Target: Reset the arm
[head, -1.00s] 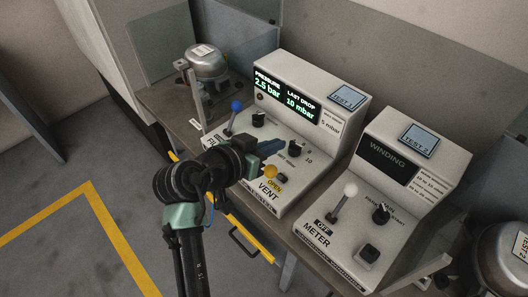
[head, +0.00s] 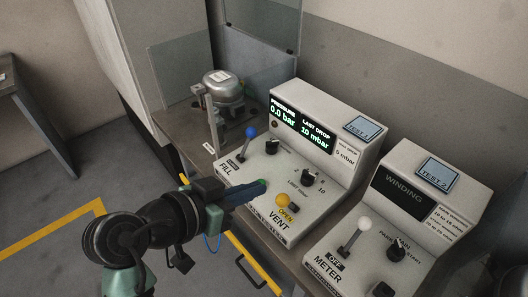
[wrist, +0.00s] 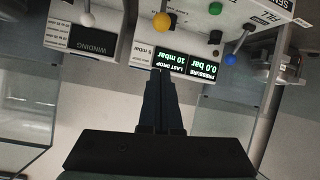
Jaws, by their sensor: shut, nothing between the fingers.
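My gripper (head: 262,186) is shut and empty, in front of the test 1 box (head: 325,155) and left of its yellow vent knob (head: 283,200). The fingers also show shut in the wrist view (wrist: 160,75). The test 1 display (head: 302,124) reads 0.0 bar and last drop 10 mbar. The blue-knobbed fill lever (head: 250,132) stands upright on the box's left side. My arm reaches in from the lower left.
The test 2 box (head: 405,190) with a white-knobbed meter lever (head: 366,224) stands to the right, its display reading WINDING. A compressor (head: 223,86) sits behind a bracket on the left. Open floor with a yellow line (head: 60,225) lies left.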

